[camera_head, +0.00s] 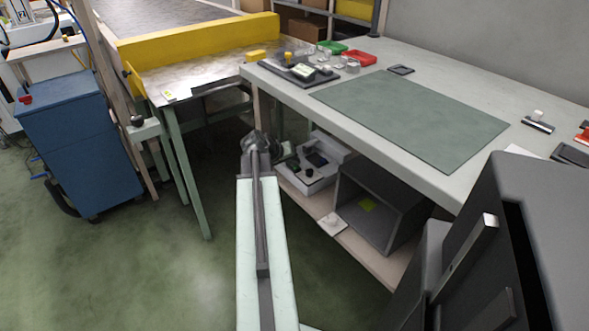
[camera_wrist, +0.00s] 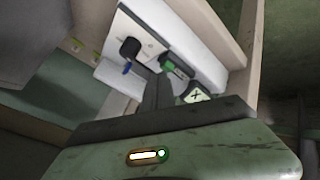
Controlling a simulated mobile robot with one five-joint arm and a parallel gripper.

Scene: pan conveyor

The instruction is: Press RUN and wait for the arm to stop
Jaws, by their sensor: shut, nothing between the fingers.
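My gripper (camera_head: 258,143) is at the end of my raised pale arm, in front of the gap between the metal-topped conveyor table and the workbench. In the wrist view its dark fingers (camera_wrist: 157,92) are together with nothing between them. No button marked RUN can be read in either view. The wrist view shows a pale surface with a black knob-like part (camera_wrist: 130,48), a green and black part (camera_wrist: 177,67) and a small white-and-green piece with a dark X (camera_wrist: 196,93). I cannot tell whether any of these is the button. My gripper's contact with anything is unclear.
The workbench (camera_head: 400,180) bears a green mat (camera_head: 415,115) and small trays. Below it, a shelf holds a white bin (camera_head: 305,185) and an open grey box (camera_head: 375,215). The metal-topped table has a yellow guard (camera_head: 200,42). A blue cabinet (camera_head: 80,150) stands left. Floor is clear front left.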

